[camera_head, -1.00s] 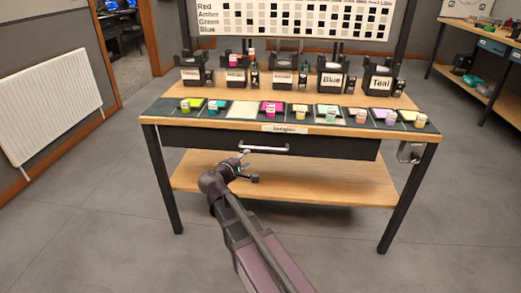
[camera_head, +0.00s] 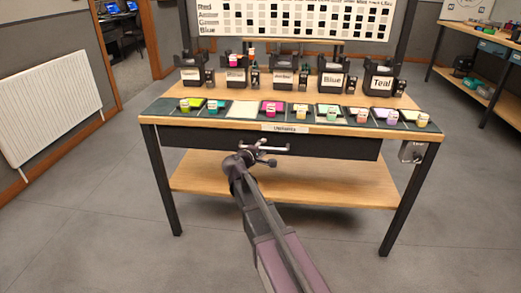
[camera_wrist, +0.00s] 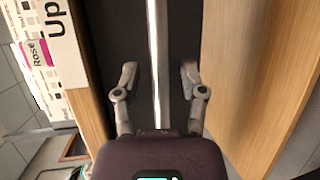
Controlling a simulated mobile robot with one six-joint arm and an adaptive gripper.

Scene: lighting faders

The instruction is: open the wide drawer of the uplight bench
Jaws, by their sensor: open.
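The uplight bench has a wide dark drawer (camera_head: 340,148) under its top, with a silver bar handle (camera_head: 268,148) on its front. The drawer front looks flush with the bench frame. My gripper (camera_head: 265,155) is at the handle in the head view, partly covering it. In the wrist view my gripper (camera_wrist: 158,80) is open, with one finger on each side of the bar handle (camera_wrist: 157,40). Gaps show between both fingers and the bar. The dark drawer front (camera_wrist: 180,30) lies behind the bar. How deep the fingers reach past the bar cannot be told.
A label plate (camera_head: 286,129) sits on the bench edge above the drawer. Small coloured pots and swatches line the top, with black holders behind. A wooden lower shelf (camera_head: 290,185) lies below my gripper. A radiator (camera_head: 48,95) stands at left; the floor in front is clear.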

